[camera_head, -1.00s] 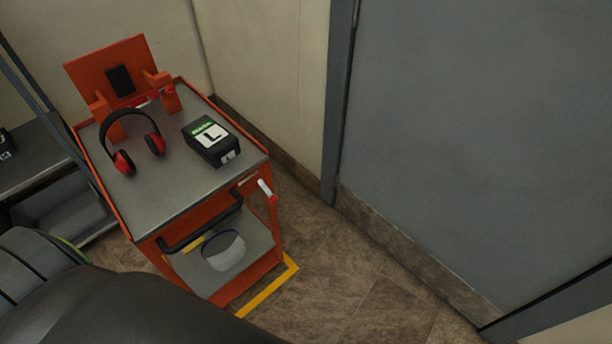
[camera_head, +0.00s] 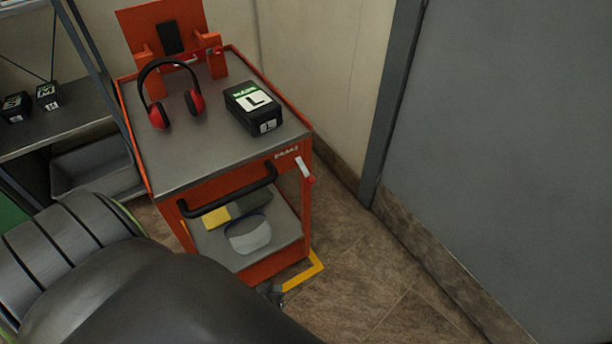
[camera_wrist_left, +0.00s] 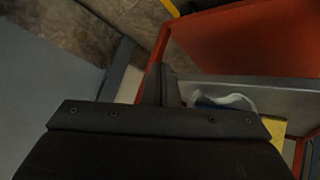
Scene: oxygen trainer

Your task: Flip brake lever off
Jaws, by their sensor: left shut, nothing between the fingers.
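The brake lever (camera_head: 305,170) is a short white bar with a red end. It slants down and right at the right front corner of the orange cart (camera_head: 309,215), beside a "BRAKE" label (camera_head: 287,153). My left arm covers the lower left of the head view. The tip of my left gripper (camera_head: 271,294) just shows past it, low by the cart's base and well below the lever. In the left wrist view its fingers (camera_wrist_left: 161,85) are together and empty, close to the cart's orange frame. The lever cannot be made out there. My right gripper is not in view.
The cart top holds red-black earmuffs (camera_head: 160,112) and a black "L" battery box (camera_head: 253,107). A black handle (camera_head: 228,192) juts from the front. A white visor-like item (camera_head: 248,236) lies on the lower shelf. A grey door (camera_head: 500,150) stands right; floor between is clear.

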